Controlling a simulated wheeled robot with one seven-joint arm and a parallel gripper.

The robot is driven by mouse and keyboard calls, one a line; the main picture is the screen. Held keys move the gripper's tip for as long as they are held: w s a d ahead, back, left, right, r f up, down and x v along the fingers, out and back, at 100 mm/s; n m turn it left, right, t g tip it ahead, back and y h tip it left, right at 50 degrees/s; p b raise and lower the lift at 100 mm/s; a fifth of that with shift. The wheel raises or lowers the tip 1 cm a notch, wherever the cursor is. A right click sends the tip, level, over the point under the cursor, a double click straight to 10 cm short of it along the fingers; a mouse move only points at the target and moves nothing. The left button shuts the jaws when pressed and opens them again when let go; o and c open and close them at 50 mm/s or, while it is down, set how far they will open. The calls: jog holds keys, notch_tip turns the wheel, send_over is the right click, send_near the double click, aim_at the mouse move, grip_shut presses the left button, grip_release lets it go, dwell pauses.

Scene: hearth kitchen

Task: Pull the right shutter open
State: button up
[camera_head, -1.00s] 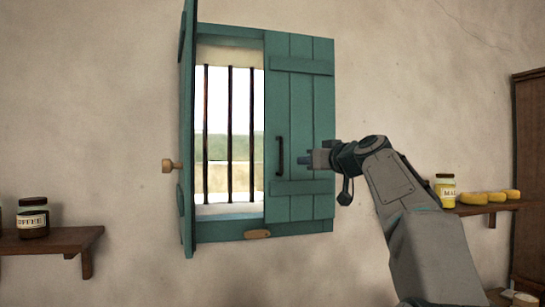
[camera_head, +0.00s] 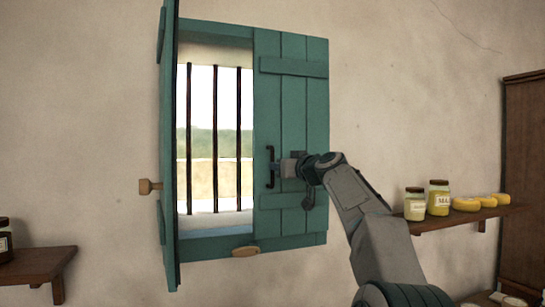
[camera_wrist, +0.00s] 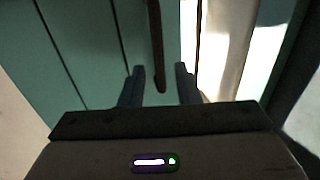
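The right shutter (camera_head: 292,110) is teal planks and closed over the right half of the window. Its dark vertical bar handle (camera_head: 271,166) is near its left edge. My gripper (camera_head: 276,170) is at the handle's lower half in the head view. In the wrist view my gripper (camera_wrist: 161,72) has its two fingers apart, and the handle's lower end (camera_wrist: 158,70) shows between them with gaps on both sides. Whether a finger touches the handle cannot be told. The left shutter (camera_head: 168,130) stands open, swung out from the wall, with a wooden knob.
Dark vertical bars (camera_head: 215,140) cross the open left half of the window. A wooden catch (camera_head: 245,250) is on the bottom frame. A shelf (camera_head: 450,221) with jars and yellow items is at right, another shelf (camera_head: 38,264) at lower left.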

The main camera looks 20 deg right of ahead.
aim_at(272, 182)
jog(key=shift+w+a+p, duration=0.25)
jog(key=shift+w+p, duration=0.55)
jog(key=shift+w, duration=0.6)
jog(key=shift+w+a+p, duration=0.2)
jog(key=shift+w+p, duration=0.55)
jog(key=shift+w, duration=0.6)
jog(key=shift+c, duration=0.2)
grip_shut()
